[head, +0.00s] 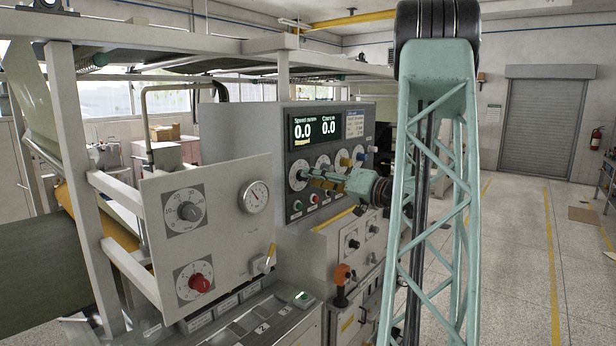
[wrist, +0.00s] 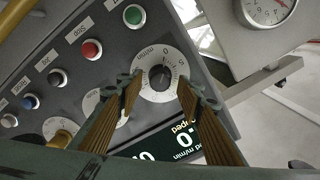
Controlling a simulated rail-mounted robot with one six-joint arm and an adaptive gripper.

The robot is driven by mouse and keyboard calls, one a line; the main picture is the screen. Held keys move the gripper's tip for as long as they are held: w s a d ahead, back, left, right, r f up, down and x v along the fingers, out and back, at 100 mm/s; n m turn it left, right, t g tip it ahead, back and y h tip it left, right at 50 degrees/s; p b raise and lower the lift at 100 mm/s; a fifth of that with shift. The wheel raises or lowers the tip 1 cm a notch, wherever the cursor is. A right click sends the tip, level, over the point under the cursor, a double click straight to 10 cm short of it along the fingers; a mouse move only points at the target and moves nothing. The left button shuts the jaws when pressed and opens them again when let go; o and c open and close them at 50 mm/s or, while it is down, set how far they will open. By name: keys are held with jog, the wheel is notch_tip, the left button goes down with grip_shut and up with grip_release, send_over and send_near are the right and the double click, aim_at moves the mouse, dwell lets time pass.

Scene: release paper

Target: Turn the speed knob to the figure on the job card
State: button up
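The speed knob (wrist: 159,76) is black on a round white dial with figures, on the grey control panel. In the head view its dial (head: 297,172) is the leftmost in the panel's row. My gripper (wrist: 159,84) is open, with one finger on each side of the knob in the wrist view; contact cannot be told. In the head view my gripper (head: 318,180) reaches the panel from the right. The screen (head: 314,129) reads 0.0 for speed, with "Stopped" below, and 0.0 for count. A pale card (head: 355,124) is right of these readings; its text is too small to read.
Green (wrist: 134,15), red (wrist: 91,49) and darker buttons lie beside the dial. A yellow knob (wrist: 62,138) is nearby. A separate panel (head: 230,225) with a gauge (head: 254,197) and two dials stands left of my gripper. Open floor lies at right.

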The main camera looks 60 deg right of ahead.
jog(key=shift+w+d+p, duration=0.1)
jog(key=shift+w+p, duration=0.2)
jog(key=shift+w, duration=1.1)
jog(key=shift+c, duration=0.2)
jog(key=c, duration=0.8)
